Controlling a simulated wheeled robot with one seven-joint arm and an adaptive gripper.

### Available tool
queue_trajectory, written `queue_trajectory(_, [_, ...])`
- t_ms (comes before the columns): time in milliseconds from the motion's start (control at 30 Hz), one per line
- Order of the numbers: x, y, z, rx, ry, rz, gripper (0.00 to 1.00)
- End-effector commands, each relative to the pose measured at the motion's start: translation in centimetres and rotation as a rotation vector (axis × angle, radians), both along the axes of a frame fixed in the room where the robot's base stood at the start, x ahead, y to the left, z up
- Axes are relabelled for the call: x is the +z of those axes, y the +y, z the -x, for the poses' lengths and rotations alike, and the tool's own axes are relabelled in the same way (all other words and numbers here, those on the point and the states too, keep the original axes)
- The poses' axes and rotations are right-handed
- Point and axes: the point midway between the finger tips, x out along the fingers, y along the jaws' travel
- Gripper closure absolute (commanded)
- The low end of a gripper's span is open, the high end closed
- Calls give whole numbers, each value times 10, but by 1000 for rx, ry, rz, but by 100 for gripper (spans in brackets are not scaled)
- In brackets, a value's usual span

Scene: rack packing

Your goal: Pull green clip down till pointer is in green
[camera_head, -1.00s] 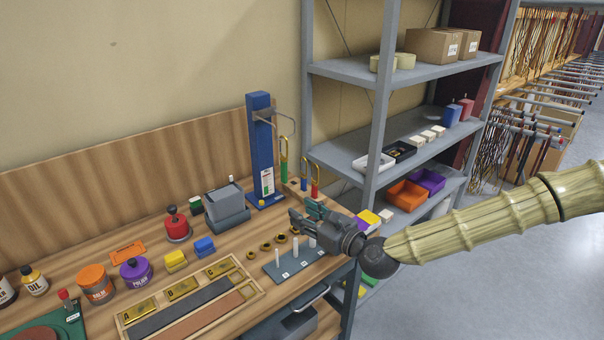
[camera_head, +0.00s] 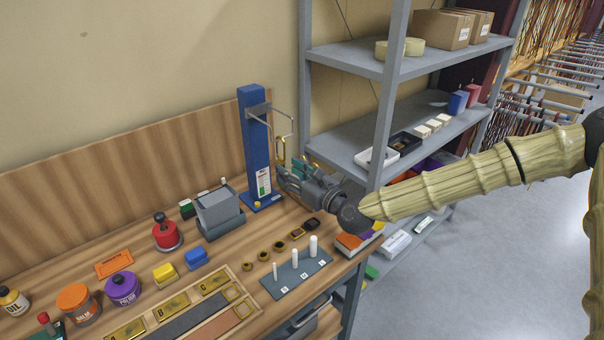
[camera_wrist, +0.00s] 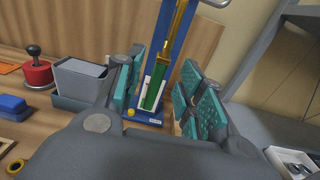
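The green clip, a brass loop with a green sleeve (camera_wrist: 152,94), hangs upright in front of a blue post in the wrist view. In the head view its brass top (camera_head: 281,152) shows above my gripper (camera_head: 284,176), which hides the sleeve. The blue post (camera_head: 255,150) carries a white scale card (camera_head: 264,183) with a green mark. The pointer is too small to make out.
A grey metal shelf (camera_head: 383,120) stands close to the right of the post. Brass rings (camera_head: 278,246) and a plate with white pegs (camera_head: 298,280) lie in front.

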Motion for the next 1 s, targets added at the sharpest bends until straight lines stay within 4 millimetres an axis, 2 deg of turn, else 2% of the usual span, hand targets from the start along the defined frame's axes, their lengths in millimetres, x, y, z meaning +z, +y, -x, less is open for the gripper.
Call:
queue_trajectory(100, [2,9,-13,-1,0,1,62])
queue_trajectory(400, [0,23,-34,-3,2,0,62])
queue_trajectory(800, [-1,25,-38,-4,1,0,62])
queue_trajectory(867, [-1,26,-38,-4,1,0,69])
queue_trajectory(1000, [-1,25,-38,-4,1,0,94])
